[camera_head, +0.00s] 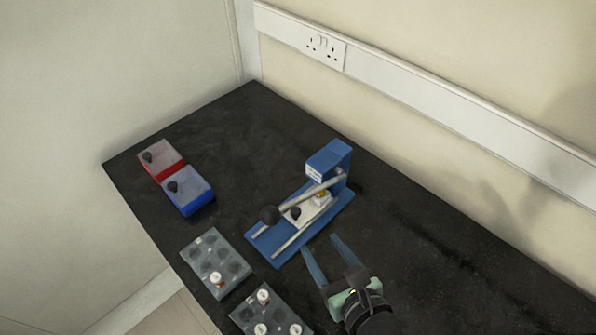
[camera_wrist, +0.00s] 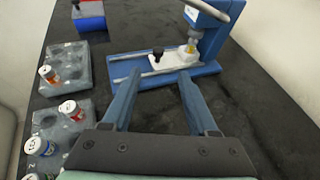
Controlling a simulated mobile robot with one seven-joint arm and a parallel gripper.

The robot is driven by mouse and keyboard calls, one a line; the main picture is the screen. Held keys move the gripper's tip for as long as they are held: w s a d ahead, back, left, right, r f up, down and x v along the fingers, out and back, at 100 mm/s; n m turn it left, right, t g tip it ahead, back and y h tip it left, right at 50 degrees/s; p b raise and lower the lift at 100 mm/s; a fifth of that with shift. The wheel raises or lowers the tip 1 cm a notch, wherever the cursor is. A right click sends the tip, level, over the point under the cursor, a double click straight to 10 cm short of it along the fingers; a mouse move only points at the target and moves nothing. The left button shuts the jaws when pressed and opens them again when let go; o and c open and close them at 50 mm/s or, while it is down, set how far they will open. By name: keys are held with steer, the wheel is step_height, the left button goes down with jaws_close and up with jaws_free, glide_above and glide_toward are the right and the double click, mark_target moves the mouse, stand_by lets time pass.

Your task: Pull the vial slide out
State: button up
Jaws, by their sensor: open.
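The vial slide is a white plate (camera_head: 310,210) with a small dark knob (camera_head: 295,212). It lies between two pale rails on the blue press (camera_head: 328,162), and a vial with a yellowish band (camera_head: 321,195) stands at its far end near the upright. In the wrist view the slide (camera_wrist: 172,60), its black knob (camera_wrist: 157,53) and the vial (camera_wrist: 191,46) show beyond my fingers. My gripper (camera_head: 325,257) is open and empty, in front of and to the right of the press base, apart from the knob.
Two grey racks (camera_head: 226,244) (camera_head: 278,300) with several white-capped vials stand at the front left. A red box (camera_head: 160,160) and a blue box (camera_head: 188,190), each with a dark knob, stand at the back left. The dark table (camera_head: 430,255) is clear on the right.

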mark_target(296, 212)
steer(key=shift+w+a+f, duration=0.2)
steer(key=shift+w, duration=0.15)
steer(key=b+x, duration=0.1)
steer(key=x, duration=1)
steer(key=shift+w+a+b, duration=0.2)
steer(key=shift+b, duration=0.15)
jaws_close()
stand_by(0.6)
